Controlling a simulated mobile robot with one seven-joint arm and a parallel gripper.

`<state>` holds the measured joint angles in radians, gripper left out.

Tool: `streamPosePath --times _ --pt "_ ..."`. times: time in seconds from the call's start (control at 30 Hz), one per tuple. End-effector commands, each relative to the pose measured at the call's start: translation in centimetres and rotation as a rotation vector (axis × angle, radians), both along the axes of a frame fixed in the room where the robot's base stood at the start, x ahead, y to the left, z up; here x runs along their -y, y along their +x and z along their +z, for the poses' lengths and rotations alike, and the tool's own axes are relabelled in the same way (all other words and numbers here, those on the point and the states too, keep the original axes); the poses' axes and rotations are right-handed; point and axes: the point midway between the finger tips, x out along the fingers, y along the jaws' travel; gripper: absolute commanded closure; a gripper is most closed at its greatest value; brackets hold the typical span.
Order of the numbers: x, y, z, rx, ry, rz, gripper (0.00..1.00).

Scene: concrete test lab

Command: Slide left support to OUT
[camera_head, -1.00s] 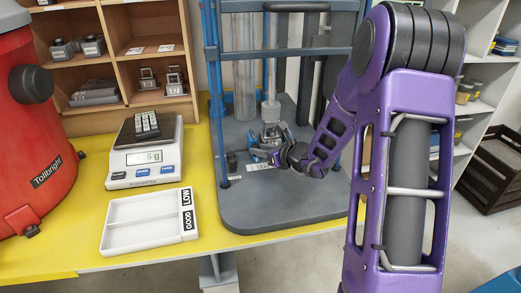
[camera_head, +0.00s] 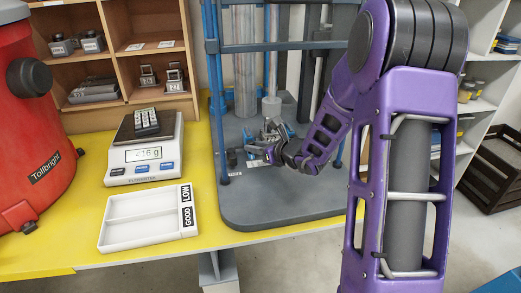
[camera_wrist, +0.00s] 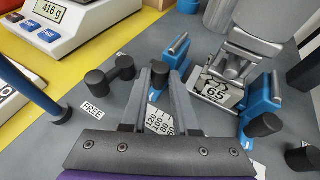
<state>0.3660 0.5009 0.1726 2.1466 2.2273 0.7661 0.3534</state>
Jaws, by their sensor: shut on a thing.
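The left support is a blue block (camera_wrist: 178,46) with a black knob (camera_wrist: 160,76), on the grey base of the press. In the wrist view my gripper (camera_wrist: 162,88) has one finger on each side of this knob and is shut on it. A printed number scale (camera_wrist: 160,122) lies just below the knob, partly hidden by the fingers. The right support (camera_wrist: 262,103) is a similar blue block with a black knob. Between the supports is a metal piece (camera_wrist: 215,88) marked 65. In the head view my gripper (camera_head: 270,150) hides most of the left support.
Blue press posts (camera_head: 217,100) stand close around my arm. A black double-knobbed part (camera_wrist: 110,74) sits near a FREE label (camera_wrist: 93,112). A scale (camera_head: 145,155) reading about 416 g and a white tray (camera_head: 145,218) stand left of the press. The base's front is clear.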

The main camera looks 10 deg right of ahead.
Motion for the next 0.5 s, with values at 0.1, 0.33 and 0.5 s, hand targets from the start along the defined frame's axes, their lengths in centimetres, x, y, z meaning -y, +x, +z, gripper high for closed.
streamPosePath --times 0.1,0.33,0.5 --pt "-0.24 -0.06 -0.03 -0.001 -0.001 0.002 1.0" --pt "-0.2 -0.07 -0.04 -0.002 -0.001 0.001 0.59" --pt "-0.18 -0.05 -0.02 -0.001 0.0 0.001 0.42"
